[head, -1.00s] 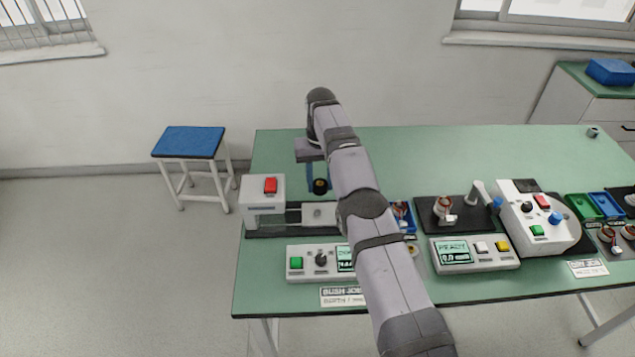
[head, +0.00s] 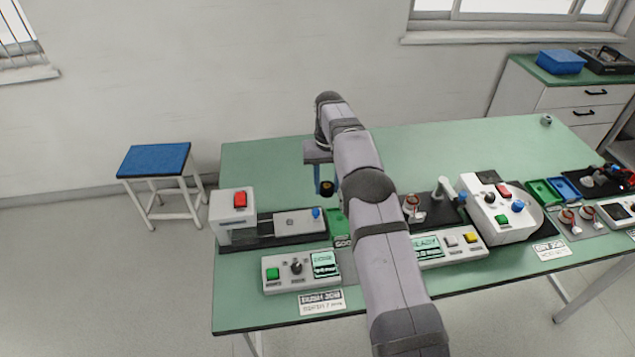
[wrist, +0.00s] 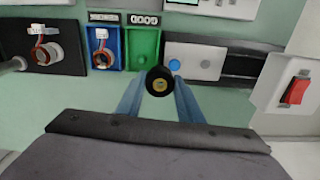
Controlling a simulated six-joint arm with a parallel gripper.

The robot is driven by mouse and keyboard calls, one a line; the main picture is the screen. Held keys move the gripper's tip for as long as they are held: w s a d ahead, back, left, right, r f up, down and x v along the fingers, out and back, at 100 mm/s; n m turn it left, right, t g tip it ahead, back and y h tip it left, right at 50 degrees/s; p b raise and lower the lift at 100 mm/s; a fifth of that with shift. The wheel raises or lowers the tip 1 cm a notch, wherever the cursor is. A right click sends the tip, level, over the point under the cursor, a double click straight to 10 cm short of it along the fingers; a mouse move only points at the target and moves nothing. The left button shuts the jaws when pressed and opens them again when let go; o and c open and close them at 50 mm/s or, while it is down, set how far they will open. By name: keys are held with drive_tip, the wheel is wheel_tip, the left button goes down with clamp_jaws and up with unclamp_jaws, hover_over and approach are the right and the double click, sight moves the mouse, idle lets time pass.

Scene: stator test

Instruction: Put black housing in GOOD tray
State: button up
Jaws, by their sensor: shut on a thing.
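My gripper (wrist: 160,92) is shut on the black housing (wrist: 159,76), a small dark cylinder with a yellowish centre. In the head view the housing (head: 327,188) hangs between the blue fingers, above the bench. The GOOD tray is the green tray (wrist: 143,38) with a GOOD label at its edge. In the wrist view the housing overlaps the tray's near right corner. In the head view the green tray (head: 339,222) is partly hidden behind my arm. No contact between housing and tray can be made out.
A blue tray (wrist: 97,63) holding a wound part stands beside the green one. A test fixture with a white plate and blue knob (head: 298,222) and a red-button box (head: 232,214) lie on the other side.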

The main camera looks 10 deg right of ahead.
drive_tip(key=shift+w+d+f+n, duration=0.1)
drive_tip(key=shift+d+f+n, duration=0.4)
drive_tip(key=shift+d+f, duration=0.75)
drive_tip(key=shift+d+f+n, duration=0.5)
drive_tip(key=shift+d+f, duration=0.5)
drive_tip(key=shift+f, duration=0.35)
drive_tip(key=shift+f, duration=0.15)
drive_tip(key=shift+f+b, duration=1.1)
drive_tip(key=shift+f, duration=1.15)
drive_tip(key=shift+f+b, duration=1.3)
drive_tip(key=shift+f, duration=0.1)
